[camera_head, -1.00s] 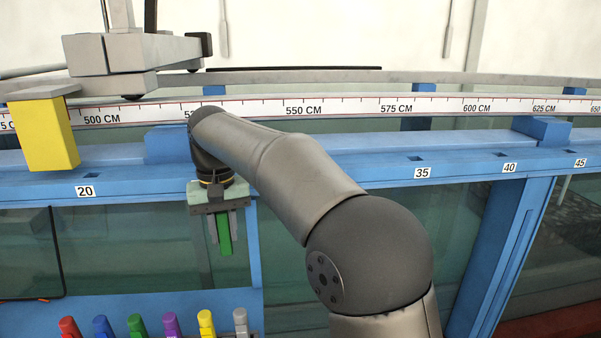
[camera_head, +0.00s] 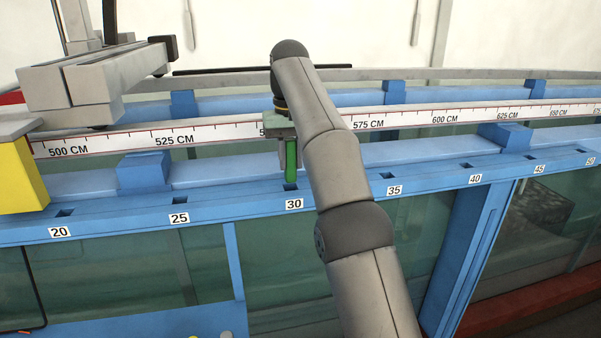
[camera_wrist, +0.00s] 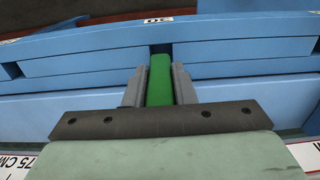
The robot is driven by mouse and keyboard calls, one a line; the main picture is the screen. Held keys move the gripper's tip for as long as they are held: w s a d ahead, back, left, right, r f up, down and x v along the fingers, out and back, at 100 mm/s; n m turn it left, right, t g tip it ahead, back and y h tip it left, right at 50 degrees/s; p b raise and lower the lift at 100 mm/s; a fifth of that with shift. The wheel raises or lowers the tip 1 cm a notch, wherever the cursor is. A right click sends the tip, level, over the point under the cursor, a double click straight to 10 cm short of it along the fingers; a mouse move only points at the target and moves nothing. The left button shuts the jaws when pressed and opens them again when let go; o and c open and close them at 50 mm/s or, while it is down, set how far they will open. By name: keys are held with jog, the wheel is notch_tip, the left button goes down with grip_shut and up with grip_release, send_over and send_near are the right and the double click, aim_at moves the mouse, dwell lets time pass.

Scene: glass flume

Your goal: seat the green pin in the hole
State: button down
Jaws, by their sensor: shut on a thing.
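The green pin (camera_head: 291,160) is held in my gripper (camera_head: 290,164), hanging upright over the blue rail. Its lower end is at the hole (camera_head: 290,187) behind the label 30. In the wrist view the green pin (camera_wrist: 159,82) lies between the two grey fingers of my gripper (camera_wrist: 160,86), which are shut on it. Its far end lines up with a dark notch in the blue rail (camera_wrist: 210,52). I cannot tell whether the tip is inside the hole or just above it.
Other square holes run along the blue rail (camera_head: 340,193), labelled 20 (camera_head: 59,232), 25 (camera_head: 179,218) and 35 (camera_head: 394,190). A yellow block (camera_head: 22,180) and a grey carriage (camera_head: 90,85) stand at the left. A scale strip (camera_head: 200,136) runs behind.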

aim_at(291, 176)
jog(key=shift+s+f, duration=0.1)
jog(key=shift+f, duration=2.15)
jog(key=shift+f, duration=0.15)
jog(key=c, duration=1.2)
grip_release()
jog(key=shift+r, duration=2.15)
